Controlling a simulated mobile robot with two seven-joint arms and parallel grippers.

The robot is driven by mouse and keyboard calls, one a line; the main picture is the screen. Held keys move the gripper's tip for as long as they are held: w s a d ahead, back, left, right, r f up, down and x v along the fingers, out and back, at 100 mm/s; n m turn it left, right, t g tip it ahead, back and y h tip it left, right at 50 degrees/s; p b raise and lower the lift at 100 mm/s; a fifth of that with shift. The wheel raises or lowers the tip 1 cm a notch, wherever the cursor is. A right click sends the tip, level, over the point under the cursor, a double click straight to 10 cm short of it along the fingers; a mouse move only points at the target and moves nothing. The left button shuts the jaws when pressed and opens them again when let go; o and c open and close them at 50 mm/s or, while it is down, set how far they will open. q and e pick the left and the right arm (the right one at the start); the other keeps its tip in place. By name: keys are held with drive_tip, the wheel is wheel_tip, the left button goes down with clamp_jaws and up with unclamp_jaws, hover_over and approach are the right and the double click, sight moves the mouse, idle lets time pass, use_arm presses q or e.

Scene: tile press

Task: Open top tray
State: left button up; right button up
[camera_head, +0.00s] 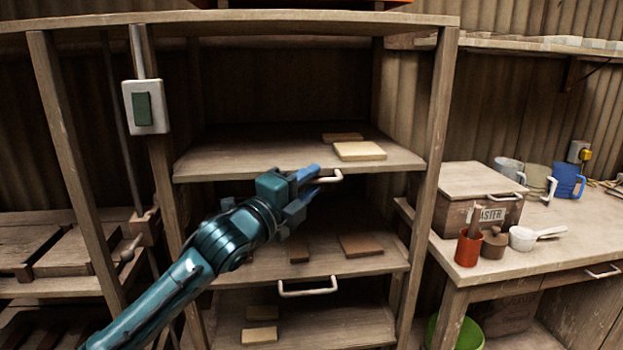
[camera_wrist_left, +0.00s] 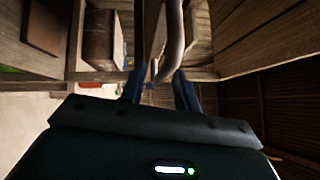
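The top tray (camera_head: 230,160) is a wooden shelf in the rack, with two pale tiles (camera_head: 360,151) near its right side. Its pale bar handle (camera_head: 331,177) is at the front edge, partly hidden by my left gripper. My left gripper (camera_head: 308,186) is at the handle, with its blue fingers spread. In the left wrist view the handle (camera_wrist_left: 174,35) runs down toward the gap between the two fingertips (camera_wrist_left: 160,88). The fingers look apart; contact with the handle cannot be told. My right gripper is not in view.
A lower tray with brown tiles (camera_head: 361,245) and its own handle (camera_head: 308,292) is below. A bottom shelf holds pale tiles (camera_head: 261,335). Rack posts (camera_head: 436,170) stand at both sides. On the right, a bench (camera_head: 510,255) carries a wooden box (camera_head: 480,182), cups and a scoop.

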use_arm(q)
drive_tip(key=shift+w+d+r, duration=0.1)
drive_tip(key=shift+w+d, duration=0.2)
drive_tip(key=shift+w, duration=0.2)
clamp_jaws()
idle(0.3)
